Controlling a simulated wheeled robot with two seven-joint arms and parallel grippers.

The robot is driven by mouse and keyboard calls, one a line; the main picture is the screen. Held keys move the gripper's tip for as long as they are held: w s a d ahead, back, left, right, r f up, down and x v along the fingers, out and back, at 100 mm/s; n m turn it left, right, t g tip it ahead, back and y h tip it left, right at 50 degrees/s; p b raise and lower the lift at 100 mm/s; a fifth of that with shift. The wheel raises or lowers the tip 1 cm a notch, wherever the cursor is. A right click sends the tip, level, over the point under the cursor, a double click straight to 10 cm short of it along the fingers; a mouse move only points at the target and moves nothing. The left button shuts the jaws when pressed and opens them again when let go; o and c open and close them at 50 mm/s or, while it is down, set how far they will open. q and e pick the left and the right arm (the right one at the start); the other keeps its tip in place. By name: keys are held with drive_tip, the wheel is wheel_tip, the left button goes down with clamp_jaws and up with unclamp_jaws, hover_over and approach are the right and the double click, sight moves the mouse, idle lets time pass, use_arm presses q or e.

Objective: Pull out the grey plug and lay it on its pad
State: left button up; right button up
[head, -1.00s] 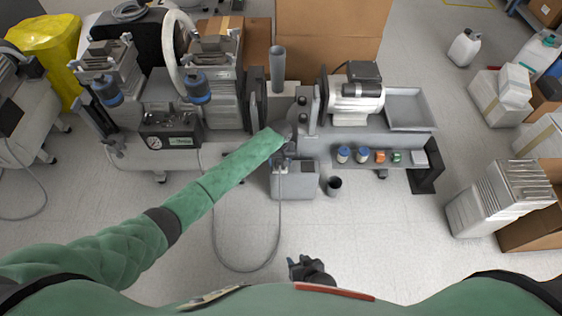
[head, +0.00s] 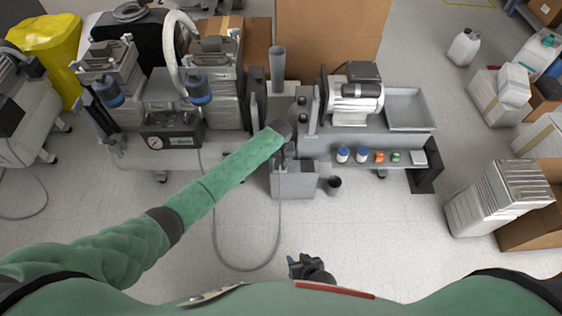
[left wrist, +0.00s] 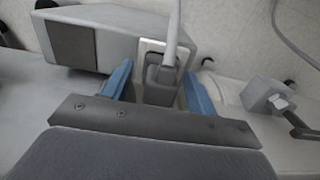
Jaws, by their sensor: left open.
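The grey plug (left wrist: 160,84) shows in the left wrist view, with a pale cable (left wrist: 173,30) rising from it. It sits at a white-rimmed plate (left wrist: 150,46); how deep it is seated I cannot tell. My left gripper (left wrist: 158,88) is open, its blue fingers on either side of the plug. Contact is not clear. In the head view my left gripper (head: 289,150) is over the grey box (head: 293,186), and my forearm hides part of the area. My right gripper (head: 294,264) is low in the middle, its jaws unclear. I cannot pick out the pad with certainty.
A shelf at the right of the box holds small coloured-top jars (head: 362,156) and a light grey square (head: 419,158). A dark cup (head: 333,185) stands on the floor beside the box. A cable loop (head: 240,269) lies on otherwise open floor. Compressors (head: 355,100) stand behind.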

use_arm(q)
drive_tip(key=shift+p, duration=0.4)
drive_tip(key=shift+c, duration=0.5)
clamp_jaws()
drive_tip(key=shift+r+p, duration=0.55)
drive_tip(key=shift+r, duration=0.2)
drive_tip(key=shift+r+p, duration=0.1)
drive_tip(key=shift+p, duration=0.25)
drive_tip(key=shift+r+p, duration=0.75)
drive_tip(key=shift+p, duration=0.05)
